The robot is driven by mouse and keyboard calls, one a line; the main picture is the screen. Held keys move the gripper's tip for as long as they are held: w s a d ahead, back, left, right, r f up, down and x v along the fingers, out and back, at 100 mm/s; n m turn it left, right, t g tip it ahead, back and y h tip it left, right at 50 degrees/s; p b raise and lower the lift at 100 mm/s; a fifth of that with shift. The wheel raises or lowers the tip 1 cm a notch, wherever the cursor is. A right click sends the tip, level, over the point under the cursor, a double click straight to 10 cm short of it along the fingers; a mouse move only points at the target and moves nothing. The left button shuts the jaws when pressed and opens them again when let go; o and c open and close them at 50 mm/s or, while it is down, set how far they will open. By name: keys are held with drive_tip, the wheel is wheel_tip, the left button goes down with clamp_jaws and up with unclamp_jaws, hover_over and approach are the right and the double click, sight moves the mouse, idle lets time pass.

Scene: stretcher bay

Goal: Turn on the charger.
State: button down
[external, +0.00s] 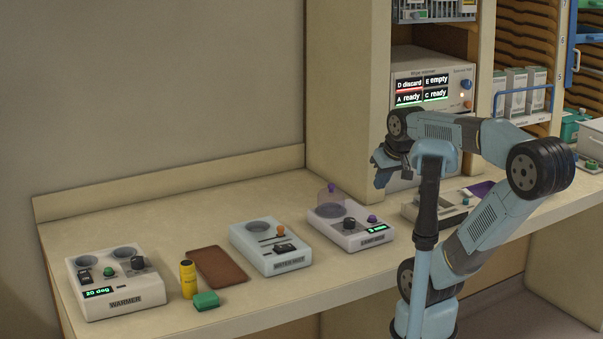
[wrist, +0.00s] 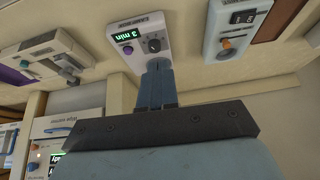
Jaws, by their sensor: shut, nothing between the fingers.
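I cannot tell for sure which device is the charger; only the left device's front label, WARMER, reads clearly. My gripper (external: 383,172) is shut and empty, raised above the bench in front of the display unit. In the wrist view its fingers (wrist: 156,83) point toward a white device (wrist: 118,32) with a black knob and a green "3 min" display. That device (external: 350,225) also has a purple-tinted dome and a purple knob in the external view. The fingers' tips overlap its edge in the picture; contact cannot be told. A grey-white device (external: 438,207) to its right is partly hidden by my arm.
The warmer (external: 115,282), a brown mat (external: 216,267), a yellow cylinder (external: 188,278), a green block (external: 206,300) and a pale blue device with an orange knob (external: 270,247) stand on the left. A display unit (external: 432,72) sits on a shelf behind my arm.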

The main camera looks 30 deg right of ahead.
drive_tip(key=w+d+r+m+g, duration=0.1)
drive_tip(key=w+d+r+m, duration=0.3)
drive_tip(key=w+d, duration=0.45)
drive_tip(key=m+g, duration=0.2)
drive_tip(key=m, duration=1.2)
hover_over(465, 189)
drive_tip(key=s, duration=0.4)
drive_tip(key=s+x, duration=0.2)
drive_tip(key=x, duration=0.6)
drive_tip(key=shift+w+a+f, duration=0.15)
drive_tip(key=shift+w+f, duration=0.05)
drive_tip(key=shift+f, duration=0.15)
drive_tip(key=x, duration=1.4)
drive_tip(key=shift+s, duration=0.1)
drive_tip(key=shift+f, duration=0.1)
